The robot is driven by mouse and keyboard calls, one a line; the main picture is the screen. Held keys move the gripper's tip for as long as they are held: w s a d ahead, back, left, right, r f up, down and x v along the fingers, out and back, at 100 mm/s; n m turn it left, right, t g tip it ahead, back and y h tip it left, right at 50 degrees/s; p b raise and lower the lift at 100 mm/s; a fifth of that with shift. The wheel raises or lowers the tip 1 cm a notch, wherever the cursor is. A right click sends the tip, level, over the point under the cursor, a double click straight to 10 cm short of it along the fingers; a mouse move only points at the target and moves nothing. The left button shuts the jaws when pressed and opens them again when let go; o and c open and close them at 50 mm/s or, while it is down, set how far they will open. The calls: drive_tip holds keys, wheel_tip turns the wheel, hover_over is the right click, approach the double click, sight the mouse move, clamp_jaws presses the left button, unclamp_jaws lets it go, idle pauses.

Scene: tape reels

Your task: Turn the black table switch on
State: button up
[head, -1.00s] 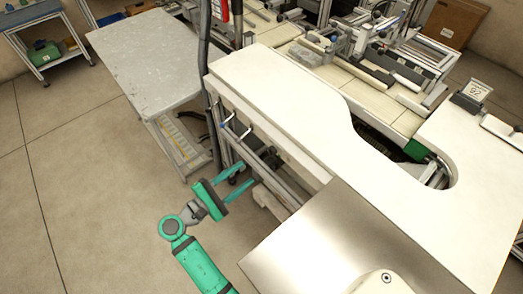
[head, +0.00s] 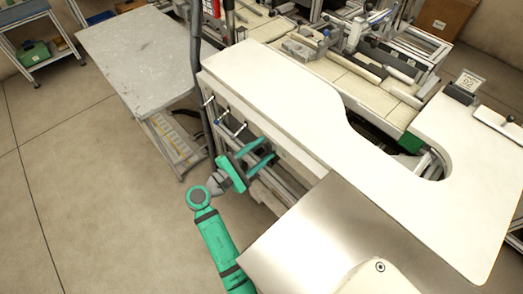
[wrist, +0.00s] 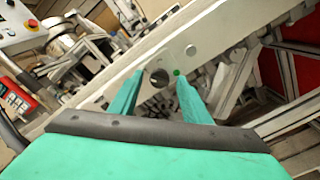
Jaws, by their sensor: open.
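In the head view my gripper (head: 270,151) is at the front edge of the white table, where the switch cannot be made out. The switch's on or off position is not clear.
The white table (head: 290,98) has levers (head: 232,127) sticking out along its front side, near my gripper. A steel plate (head: 320,225) lies at the near side. A grey worktable (head: 140,50) stands to the left. The floor (head: 100,180) at left is clear.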

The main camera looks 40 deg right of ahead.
drive_tip(key=shift+w, duration=0.1)
drive_tip(key=c, duration=1)
